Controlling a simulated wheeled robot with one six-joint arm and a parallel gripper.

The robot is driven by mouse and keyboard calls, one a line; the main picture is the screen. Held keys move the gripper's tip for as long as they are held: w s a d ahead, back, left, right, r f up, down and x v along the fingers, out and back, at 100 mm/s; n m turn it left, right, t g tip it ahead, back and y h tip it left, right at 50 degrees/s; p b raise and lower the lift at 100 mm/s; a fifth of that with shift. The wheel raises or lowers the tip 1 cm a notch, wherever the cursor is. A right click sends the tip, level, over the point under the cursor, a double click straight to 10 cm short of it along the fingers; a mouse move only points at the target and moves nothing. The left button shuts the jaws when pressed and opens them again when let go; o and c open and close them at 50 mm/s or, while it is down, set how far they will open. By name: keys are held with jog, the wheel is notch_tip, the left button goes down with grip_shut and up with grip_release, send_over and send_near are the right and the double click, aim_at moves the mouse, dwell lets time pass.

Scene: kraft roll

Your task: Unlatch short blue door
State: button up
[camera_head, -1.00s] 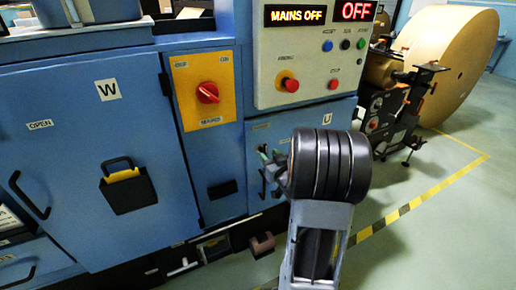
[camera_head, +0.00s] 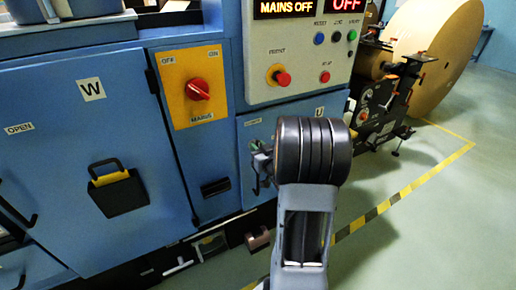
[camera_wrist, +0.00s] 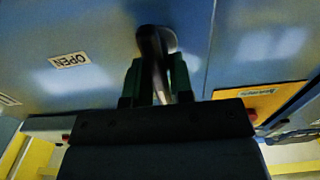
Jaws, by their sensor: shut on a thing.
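The short blue door (camera_head: 262,131), with a U label (camera_head: 319,112), sits right of the tall W door, partly hidden behind my arm. My gripper (camera_head: 260,163) is at the left part of this door. In the wrist view, the green-sided fingers of my gripper (camera_wrist: 157,82) are shut on a dark handle (camera_wrist: 155,42) that stands out from the blue door (camera_wrist: 95,88).
The tall W door (camera_head: 60,130) carries a black holder (camera_head: 118,192). A yellow plate with a red switch (camera_head: 197,89) and a panel reading MAINS OFF (camera_head: 287,8) are above. A machine stand (camera_head: 375,110) and kraft roll (camera_head: 440,50) are right. Open floor (camera_head: 430,220) lies lower right.

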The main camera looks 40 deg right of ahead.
grip_shut()
jog(key=m+p, duration=0.1)
jog(key=m, duration=0.3)
jog(key=shift+d, duration=0.15)
jog(key=shift+d+m+p, duration=0.2)
jog(key=shift+m+p, duration=0.5)
jog(key=shift+m, duration=1.3)
jog(key=shift+f, duration=0.1)
jog(key=shift+d+f+m+p, duration=0.1)
jog(key=shift+m+p, duration=0.4)
jog(key=shift+m, duration=0.85)
jog(key=shift+d+f+m+p, duration=0.1)
jog(key=shift+m+p, duration=0.4)
jog(key=shift+m, duration=0.85)
jog(key=shift+f+m+p, duration=0.2)
jog(key=shift+m+p, duration=0.7)
jog(key=shift+m, duration=1.4)
